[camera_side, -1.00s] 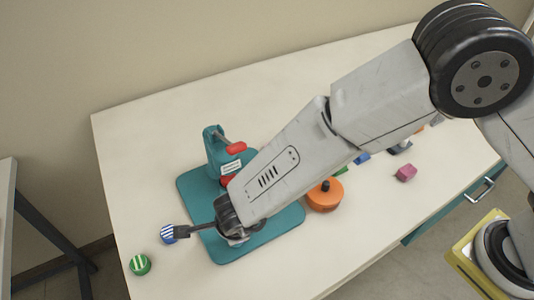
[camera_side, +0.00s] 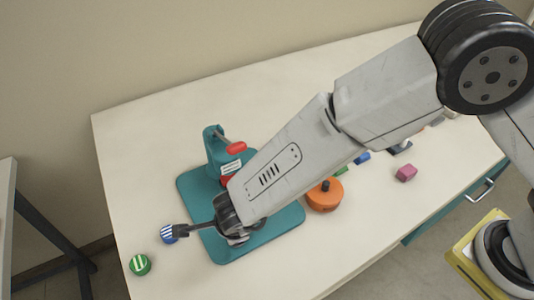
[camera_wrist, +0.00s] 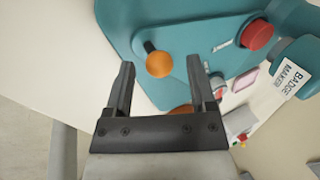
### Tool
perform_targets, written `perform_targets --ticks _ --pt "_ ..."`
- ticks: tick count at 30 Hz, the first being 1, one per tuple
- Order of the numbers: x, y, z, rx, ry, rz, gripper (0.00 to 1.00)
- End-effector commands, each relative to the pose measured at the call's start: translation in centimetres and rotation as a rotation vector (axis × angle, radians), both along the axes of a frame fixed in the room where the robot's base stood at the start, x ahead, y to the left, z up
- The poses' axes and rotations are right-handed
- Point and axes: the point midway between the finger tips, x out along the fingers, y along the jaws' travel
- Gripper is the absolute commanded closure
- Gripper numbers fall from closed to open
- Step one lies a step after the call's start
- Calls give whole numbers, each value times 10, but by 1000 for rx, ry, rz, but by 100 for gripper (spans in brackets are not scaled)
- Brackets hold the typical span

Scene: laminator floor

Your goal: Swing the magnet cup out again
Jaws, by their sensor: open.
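The teal badge maker (camera_side: 225,155) stands on its teal base plate (camera_side: 287,222) on the table. In the wrist view its label (camera_wrist: 291,80) reads "BADGE MAKER". A round orange knob (camera_wrist: 159,64) on a dark stem stands on a teal part there. My gripper (camera_wrist: 161,66) is open, with the knob in view between its fingertips; I cannot tell whether it touches them. A red round part (camera_wrist: 257,35) sits further right. I cannot tell for sure which part is the magnet cup. In the side view my arm hides the knob.
A blue-striped round piece (camera_side: 167,234) and a green-striped one (camera_side: 140,265) lie left of the base. An orange round container (camera_side: 324,196) with a dark knob stands at its right. The table's back left is clear.

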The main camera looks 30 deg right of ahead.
Motion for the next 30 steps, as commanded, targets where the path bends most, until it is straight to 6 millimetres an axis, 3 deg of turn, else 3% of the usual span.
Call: perform_targets --ticks 18,30 --pt "-22 4 59 2 0 0 29" --pt "-25 4 66 1 1 -1 29"
